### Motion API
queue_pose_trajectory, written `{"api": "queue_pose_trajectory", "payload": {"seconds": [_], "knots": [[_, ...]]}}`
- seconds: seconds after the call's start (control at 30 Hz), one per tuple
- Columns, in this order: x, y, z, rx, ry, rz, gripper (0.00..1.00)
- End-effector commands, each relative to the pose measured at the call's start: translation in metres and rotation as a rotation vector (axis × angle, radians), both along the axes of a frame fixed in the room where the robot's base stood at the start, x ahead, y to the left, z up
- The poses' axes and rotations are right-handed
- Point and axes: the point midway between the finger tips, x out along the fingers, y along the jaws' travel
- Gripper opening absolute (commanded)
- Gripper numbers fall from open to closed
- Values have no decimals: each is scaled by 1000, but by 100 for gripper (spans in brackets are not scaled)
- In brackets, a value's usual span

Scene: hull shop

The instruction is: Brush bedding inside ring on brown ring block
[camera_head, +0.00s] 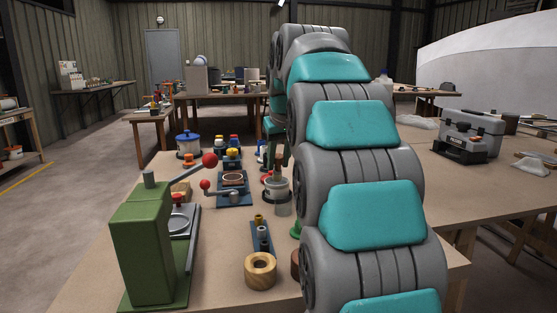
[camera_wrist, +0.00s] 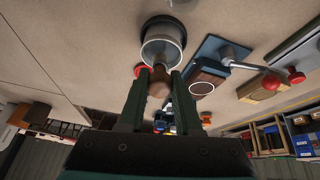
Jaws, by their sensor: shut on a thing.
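The brown ring block (camera_head: 232,180) sits on a blue base left of the arm, with a pale ring on its top. In the wrist view the block (camera_wrist: 207,75) lies right of my gripper. My gripper (camera_wrist: 160,92) is shut on a brown handle (camera_wrist: 159,86), which looks like the brush's. The handle stands above a grey, clear-walled jar (camera_wrist: 163,52); this jar also shows in the head view (camera_head: 277,190). The bristles are hidden, and I cannot tell whether they are in the jar. The bedding cannot be made out.
A green press (camera_head: 145,245) stands at the front left. Levers with red knobs (camera_head: 210,160) rise near the ring block. A wooden ring (camera_head: 261,271) and a blue rack (camera_head: 262,238) stand in front. A grey toolbox (camera_head: 468,130) is at the right. My arm covers the table's middle.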

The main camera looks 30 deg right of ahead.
Motion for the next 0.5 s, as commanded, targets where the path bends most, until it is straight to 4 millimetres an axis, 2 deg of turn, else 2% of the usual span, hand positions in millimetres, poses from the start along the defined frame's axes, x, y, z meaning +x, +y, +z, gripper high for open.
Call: {"api": "queue_pose_trajectory", "payload": {"seconds": [0.5], "knots": [[0, 0, -4, 0, 0, 0, 0]]}}
